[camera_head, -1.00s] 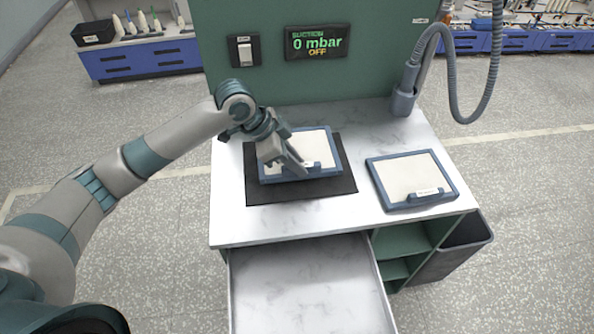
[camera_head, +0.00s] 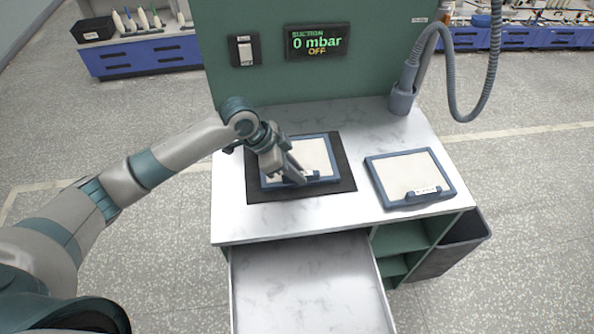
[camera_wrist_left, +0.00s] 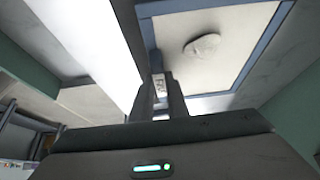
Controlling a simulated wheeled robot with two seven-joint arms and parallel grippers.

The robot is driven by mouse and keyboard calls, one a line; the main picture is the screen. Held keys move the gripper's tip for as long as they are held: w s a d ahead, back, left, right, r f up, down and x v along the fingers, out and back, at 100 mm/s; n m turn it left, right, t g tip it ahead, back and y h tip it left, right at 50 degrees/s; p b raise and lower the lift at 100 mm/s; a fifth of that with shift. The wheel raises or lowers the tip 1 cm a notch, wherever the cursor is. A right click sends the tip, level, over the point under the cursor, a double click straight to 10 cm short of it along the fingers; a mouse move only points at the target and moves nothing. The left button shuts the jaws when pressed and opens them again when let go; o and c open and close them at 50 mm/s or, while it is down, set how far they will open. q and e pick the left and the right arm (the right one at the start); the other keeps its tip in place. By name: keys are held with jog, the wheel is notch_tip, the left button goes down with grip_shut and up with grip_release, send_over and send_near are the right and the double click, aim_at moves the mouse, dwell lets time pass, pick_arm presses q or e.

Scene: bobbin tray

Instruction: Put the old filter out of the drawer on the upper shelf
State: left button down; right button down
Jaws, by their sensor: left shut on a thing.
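A blue-framed filter (camera_head: 318,150) with a pale panel is over the black mat (camera_head: 347,170) on the table. My left gripper (camera_head: 300,180) is shut on its front edge and hides part of it. In the left wrist view, the fingers (camera_wrist_left: 160,90) close on a labelled part of that filter (camera_wrist_left: 225,70), whose panel bears a pale lump. I cannot tell whether it touches the mat. A second blue-framed filter (camera_head: 408,172) lies on the table to the right. The upper shelf (camera_head: 402,238) is in the cabinet under the table, right of the open, empty drawer (camera_head: 305,285).
A green panel (camera_head: 290,85) stands behind the table, with a switch (camera_head: 245,50) and a display (camera_head: 318,42) reading 0 mbar OFF. A grey hose (camera_head: 455,110) hangs at the back right. A dark bin (camera_head: 455,245) is beside the shelves. The table's front strip is clear.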

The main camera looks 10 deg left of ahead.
pick_arm(q)
jog(key=c, duration=1.7)
grip_release()
jog(key=shift+f, duration=0.1)
jog(key=shift+c, duration=0.2)
jog(key=b+v, duration=0.2)
jog(key=v, duration=1)
jog(key=shift+b, duration=0.3)
jog(key=shift+o, duration=0.5)
